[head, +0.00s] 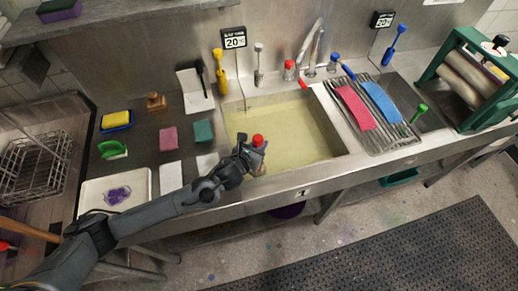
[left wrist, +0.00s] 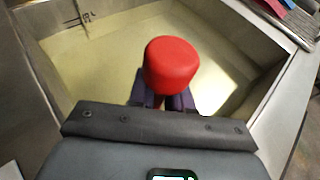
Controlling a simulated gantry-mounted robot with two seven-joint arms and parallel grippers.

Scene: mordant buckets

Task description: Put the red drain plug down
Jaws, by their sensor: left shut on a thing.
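The red drain plug (head: 258,140) is held in my left gripper (head: 256,148) above the near edge of the sink. In the left wrist view the plug (left wrist: 171,65) is a rounded red knob between the jaws (left wrist: 163,97), with its lower part hidden. The sink (head: 326,132) holds pale yellow liquid, and its bottom and drain cannot be made out. My right gripper does not show.
A metal rack (head: 352,123) with a red cloth (head: 355,107) and a blue cloth (head: 382,102) lies right of the sink. Faucets (head: 312,50) stand behind it. Left of the sink are a teal block (head: 204,131), a pink block (head: 168,138) and a white tray (head: 92,198).

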